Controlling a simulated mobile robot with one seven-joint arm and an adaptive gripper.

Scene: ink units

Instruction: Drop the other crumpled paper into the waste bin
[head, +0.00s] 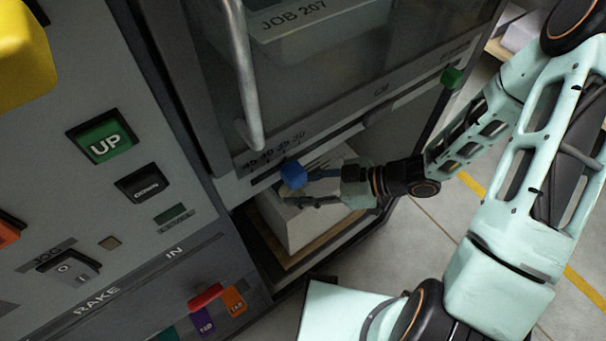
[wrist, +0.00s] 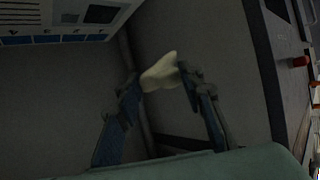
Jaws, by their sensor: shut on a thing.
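In the wrist view, a pale, cream crumpled paper (wrist: 160,72) is held between the two fingertips of my gripper (wrist: 161,80). The fingers touch it from both sides. I cannot make out the paper there. I cannot tell a waste bin in either view.
The white stack (head: 300,228) rests on a wooden board (head: 308,256) in the machine's opening. A metal handle (head: 240,75) stands out above. Floor (head: 425,245) shows at right.

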